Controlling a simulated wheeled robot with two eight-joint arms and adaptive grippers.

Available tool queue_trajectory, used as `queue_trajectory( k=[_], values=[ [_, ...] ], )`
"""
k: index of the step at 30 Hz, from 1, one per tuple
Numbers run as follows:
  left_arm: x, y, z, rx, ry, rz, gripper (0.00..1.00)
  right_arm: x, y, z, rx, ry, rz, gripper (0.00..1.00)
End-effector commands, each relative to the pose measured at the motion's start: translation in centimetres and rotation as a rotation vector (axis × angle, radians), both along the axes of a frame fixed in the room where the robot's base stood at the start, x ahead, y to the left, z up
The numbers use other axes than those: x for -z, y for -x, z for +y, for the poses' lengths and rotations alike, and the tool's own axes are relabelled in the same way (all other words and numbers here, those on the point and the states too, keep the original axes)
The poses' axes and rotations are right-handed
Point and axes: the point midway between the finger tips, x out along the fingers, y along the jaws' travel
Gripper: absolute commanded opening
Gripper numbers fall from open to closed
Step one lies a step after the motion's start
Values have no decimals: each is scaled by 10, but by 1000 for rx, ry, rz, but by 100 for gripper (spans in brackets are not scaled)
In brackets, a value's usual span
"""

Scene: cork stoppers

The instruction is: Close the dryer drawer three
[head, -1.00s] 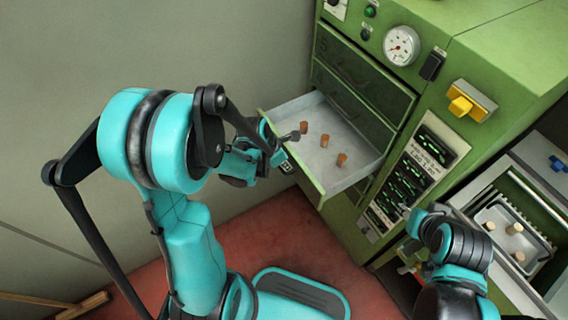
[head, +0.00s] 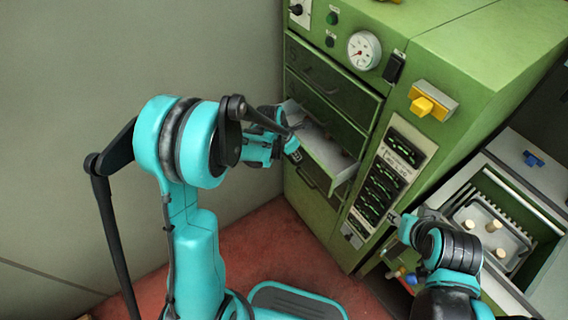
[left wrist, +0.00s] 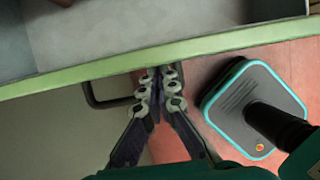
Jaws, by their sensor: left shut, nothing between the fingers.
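The green dryer (head: 440,60) has a column of drawers on its left side. The third drawer from the top (head: 340,178) is partly open, its pale tray showing, with dim corks (head: 345,154) inside. My left gripper (head: 292,135) is at the drawer's front.
The drawers above (head: 335,82) are shut. A gauge (head: 364,50), a yellow switch (head: 432,101) and a display panel (head: 385,180) are on the dryer. An open bin with a tray of corks (head: 490,226) stands at the right. The left wall is close.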

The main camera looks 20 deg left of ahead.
Motion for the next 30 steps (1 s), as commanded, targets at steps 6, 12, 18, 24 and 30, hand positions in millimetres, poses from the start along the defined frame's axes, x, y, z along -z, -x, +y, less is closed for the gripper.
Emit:
queue_trajectory(
  k=[6, 12, 18, 24, 30],
  values=[
    [0, -29, -23, 2, 1, -1, 0, 1, 0, 0, 0, 0, 0, 40],
    [0, -42, -32, 0, 0, 0, 0, 1, 0, 0, 0, 0, 0, 40],
    [0, -45, -35, 0, 0, 0, 0, 1, 0, 0, 0, 0, 0, 40],
    [0, -45, -35, 0, 0, 0, 0, 1, 0, 0, 0, 0, 0, 40],
    [-6, -44, -32, -1, 0, 0, 0, -3, 0, 0, 0, 0, 0, 40]
  ],
)
